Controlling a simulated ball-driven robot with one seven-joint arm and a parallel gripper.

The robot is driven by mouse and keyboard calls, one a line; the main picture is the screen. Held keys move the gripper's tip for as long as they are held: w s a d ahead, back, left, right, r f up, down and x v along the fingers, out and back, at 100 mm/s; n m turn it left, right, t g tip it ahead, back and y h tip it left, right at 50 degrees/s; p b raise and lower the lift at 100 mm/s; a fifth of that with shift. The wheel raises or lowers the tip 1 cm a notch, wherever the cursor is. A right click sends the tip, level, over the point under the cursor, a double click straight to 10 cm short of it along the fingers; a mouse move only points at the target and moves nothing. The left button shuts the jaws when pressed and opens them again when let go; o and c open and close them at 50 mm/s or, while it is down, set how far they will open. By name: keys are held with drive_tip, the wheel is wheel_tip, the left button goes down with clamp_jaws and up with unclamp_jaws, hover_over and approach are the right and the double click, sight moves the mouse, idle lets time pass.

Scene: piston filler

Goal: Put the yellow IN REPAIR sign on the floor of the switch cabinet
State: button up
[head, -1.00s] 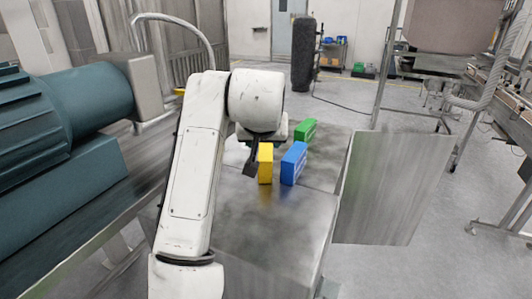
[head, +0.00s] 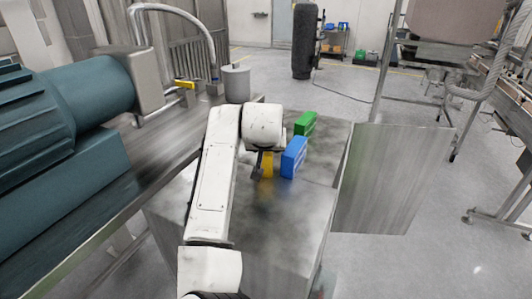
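The yellow sign (head: 266,164), a small upright block, stands on the grey metal top. Its left part is hidden by my gripper, and no lettering can be read. My gripper (head: 257,173) points down with its dark fingers right at the sign's near left side. I cannot tell whether the fingers are around it or only beside it, nor whether they are open. The grey metal cabinet (head: 270,220) is seen from above, with a door-like panel (head: 390,178) standing out at its right. Its inside and floor are hidden.
A blue block (head: 294,157) stands close to the right of the yellow sign, and a green block (head: 306,124) stands behind. A large teal motor (head: 65,130) fills the left. A grey cylinder (head: 236,84) stands behind my arm. Open floor lies at right.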

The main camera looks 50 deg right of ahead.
drive_tip(key=c, duration=0.8)
drive_tip(key=shift+c, duration=0.2)
drive_tip(key=shift+r, duration=0.15)
drive_tip(key=shift+r, duration=0.65)
drive_tip(key=s+a+r+b, duration=0.2)
drive_tip(key=s+r, duration=0.3)
drive_tip(key=s, duration=0.1)
drive_tip(key=s+a+r+b, duration=0.1)
drive_tip(key=s+a+r, duration=0.1)
drive_tip(key=s+r, duration=0.4)
drive_tip(key=shift+s+a+r+b, duration=0.25)
drive_tip(key=shift+s+b, duration=0.1)
drive_tip(key=shift+s, duration=0.35)
